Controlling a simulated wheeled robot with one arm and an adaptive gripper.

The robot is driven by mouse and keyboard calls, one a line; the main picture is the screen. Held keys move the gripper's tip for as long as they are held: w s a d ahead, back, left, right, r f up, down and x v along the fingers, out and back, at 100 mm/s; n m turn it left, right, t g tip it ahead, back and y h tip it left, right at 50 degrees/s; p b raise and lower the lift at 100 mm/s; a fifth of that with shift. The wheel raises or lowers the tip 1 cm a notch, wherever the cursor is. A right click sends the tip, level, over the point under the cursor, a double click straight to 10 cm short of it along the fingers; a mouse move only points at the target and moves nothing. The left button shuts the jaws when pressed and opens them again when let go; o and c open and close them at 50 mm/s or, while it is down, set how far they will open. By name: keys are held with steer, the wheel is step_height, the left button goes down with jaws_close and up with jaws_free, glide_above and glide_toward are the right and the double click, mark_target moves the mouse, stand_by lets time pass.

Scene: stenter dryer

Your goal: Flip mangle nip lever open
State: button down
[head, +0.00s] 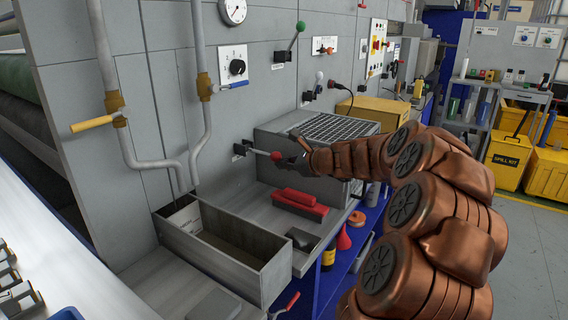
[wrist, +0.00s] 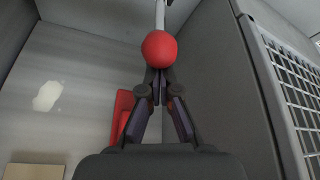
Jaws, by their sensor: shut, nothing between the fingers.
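A lever with a red ball knob (head: 275,156) sticks out roughly level from a small dark wall plate (head: 241,149) in the head view; it is the lever at my gripper. In the wrist view the red knob (wrist: 159,48) fills the upper middle, with its pale rod running up from it. My gripper (head: 288,154) is at the knob's right side in the head view. In the wrist view my gripper's fingertips (wrist: 157,88) are together just below the knob, with nothing between them. I cannot tell whether they touch the knob. No label on the lever is readable.
A grey box with a grille top (head: 335,128) stands close to my gripper. A red block (head: 300,201) lies on the bench below. An open trough (head: 215,241) stands left. A green-knobbed lever (head: 292,42) and a rotary switch (head: 236,67) are higher on the wall.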

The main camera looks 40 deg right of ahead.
steer(key=w+r+p, duration=0.3)
steer(key=r+p, duration=0.4)
steer(key=p, duration=0.3)
steer(key=w+a+r+g+p, duration=0.1)
steer(key=w+r+p, duration=0.2)
steer(key=r+p, duration=0.5)
steer(key=shift+a+p, duration=0.15)
steer(key=shift+p, duration=1.5)
step_height(320, 180, up, 9)
steer(key=s+b, duration=0.1)
steer(key=shift+s+d+h, duration=0.3)
steer(key=shift+d, duration=0.05)
stand_by(0.4)
